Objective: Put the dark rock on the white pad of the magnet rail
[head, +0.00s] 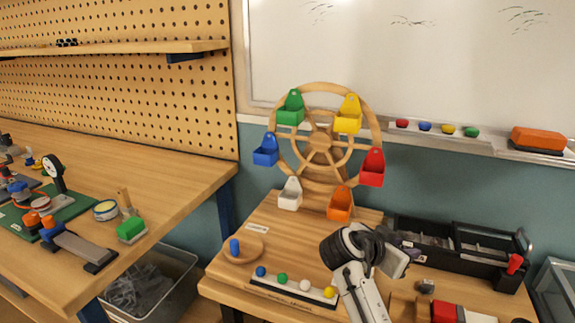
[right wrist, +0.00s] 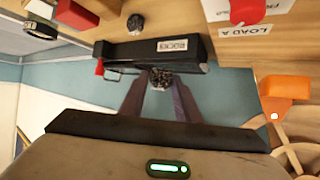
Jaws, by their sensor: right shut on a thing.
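My right gripper (head: 398,262) is shut on a dark, rough rock (right wrist: 161,79), which sits between the fingertips in the right wrist view. The gripper is beside the black tray in the head view, and the rock is hidden or too small to make out there. A red block with a white part beside it, on wood, seems to be the magnet rail (head: 445,313); it stands at the lower edge of the head view, cut off. Its red part also shows at the upper left of the right wrist view (right wrist: 75,15). My left gripper is not in view.
A black tray (head: 440,262) labelled "ROCKS" stands right of the gripper. Another dark rock (head: 425,286) lies on the table before it. The Ferris wheel (head: 321,150) with coloured buckets stands behind left. A white strip with coloured balls (head: 293,291) lies left of my arm.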

